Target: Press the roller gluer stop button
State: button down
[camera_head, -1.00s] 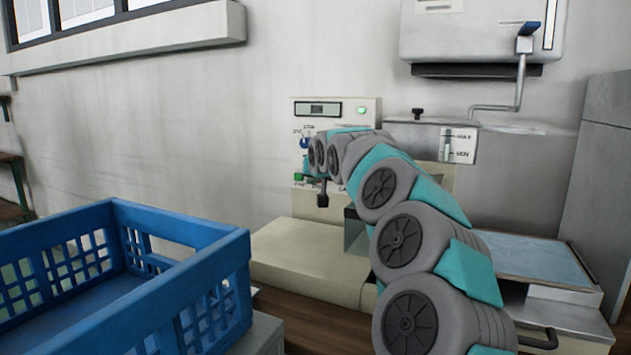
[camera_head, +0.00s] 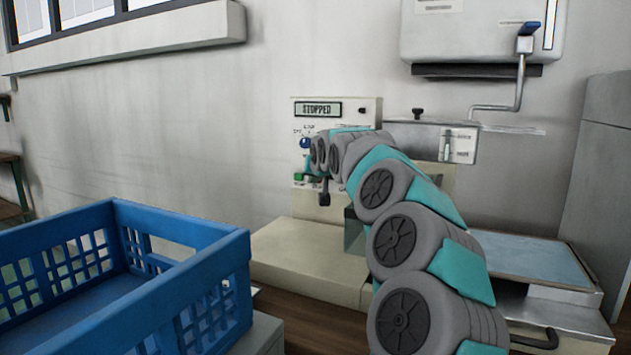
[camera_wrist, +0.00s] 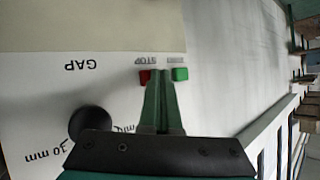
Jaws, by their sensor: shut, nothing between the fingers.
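The roller gluer's cream control panel (camera_head: 365,105) stands against the wall, and its display (camera_head: 317,109) reads STOPPED. In the wrist view the red button (camera_wrist: 144,76) sits under the STOP label, beside a green button (camera_wrist: 180,74). My gripper (camera_wrist: 160,86) is shut and empty, with its narrow fingertips at the panel between the two buttons, closer to the red one. They overlap the red button's edge; I cannot tell whether they touch it. In the head view my arm hides much of the panel and the red button.
A black knob (camera_wrist: 90,122) near the GAP label is beside the gripper. A blue knob (camera_head: 305,143) is on the panel's left side. A blue crate (camera_head: 205,275) fills the left foreground. A wall-mounted white box (camera_head: 480,35) with a crank is above right.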

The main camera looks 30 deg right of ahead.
jog(key=shift+s+a+f+b, duration=0.1)
jog(key=shift+b, duration=0.2)
jog(key=shift+s+a+b, duration=0.45)
jog(key=shift+a+b, duration=0.15)
jog(key=shift+b, duration=0.1)
jog(key=s+a+b, duration=0.1)
jog(key=a+b, duration=0.1)
jog(key=s+a+b, duration=0.2)
dwell(0.3)
dwell(0.6)
